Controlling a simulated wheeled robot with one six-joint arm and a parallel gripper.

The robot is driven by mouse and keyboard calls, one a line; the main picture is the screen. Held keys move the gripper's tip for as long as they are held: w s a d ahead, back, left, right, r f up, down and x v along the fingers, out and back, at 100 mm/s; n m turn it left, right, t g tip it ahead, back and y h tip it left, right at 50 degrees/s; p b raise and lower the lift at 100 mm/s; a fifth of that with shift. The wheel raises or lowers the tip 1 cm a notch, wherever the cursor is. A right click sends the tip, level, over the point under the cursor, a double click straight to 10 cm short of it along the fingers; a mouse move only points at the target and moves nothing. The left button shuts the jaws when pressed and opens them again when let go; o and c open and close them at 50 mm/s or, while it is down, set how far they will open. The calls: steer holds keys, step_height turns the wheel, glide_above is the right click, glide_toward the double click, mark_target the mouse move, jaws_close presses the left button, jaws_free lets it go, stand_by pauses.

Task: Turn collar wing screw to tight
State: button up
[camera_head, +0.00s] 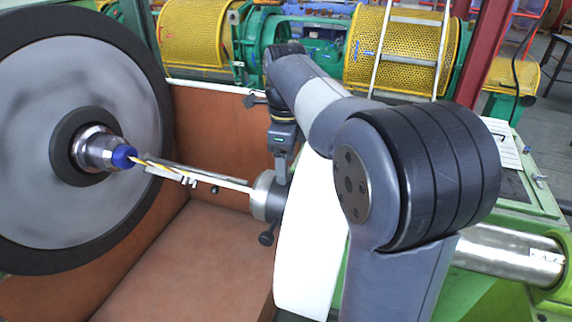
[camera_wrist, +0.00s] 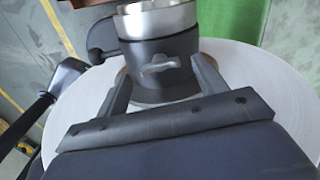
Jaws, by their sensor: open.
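The grey collar (camera_wrist: 165,88) fills the upper middle of the wrist view, with a bright metal ring (camera_wrist: 158,20) above it. The wing screw (camera_wrist: 160,65) is a small grey two-winged piece on the collar's near face, its wings lying roughly level, slightly tilted. My gripper (camera_wrist: 160,76) is open, one finger on each side of the collar, with the wing screw between them; contact cannot be told. In the head view the collar (camera_head: 264,196) is on the rod at the middle, and my gripper (camera_head: 282,170) reaches down to it. The wing screw cannot be made out there.
A large grey reel (camera_head: 90,120) with a blue-tipped spindle (camera_head: 123,157) stands left. A white disc (camera_head: 312,235) is just right of the collar. Brown panels (camera_head: 215,130) enclose the space behind. A dark knob (camera_head: 267,238) hangs below the collar.

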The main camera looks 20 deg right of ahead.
steer(key=shift+f, duration=0.65)
steer(key=c, duration=1)
steer(key=shift+r+m+p, duration=0.1)
steer(key=shift+m+p, duration=0.35)
steer(key=shift+m, duration=0.15)
steer(key=o, duration=1)
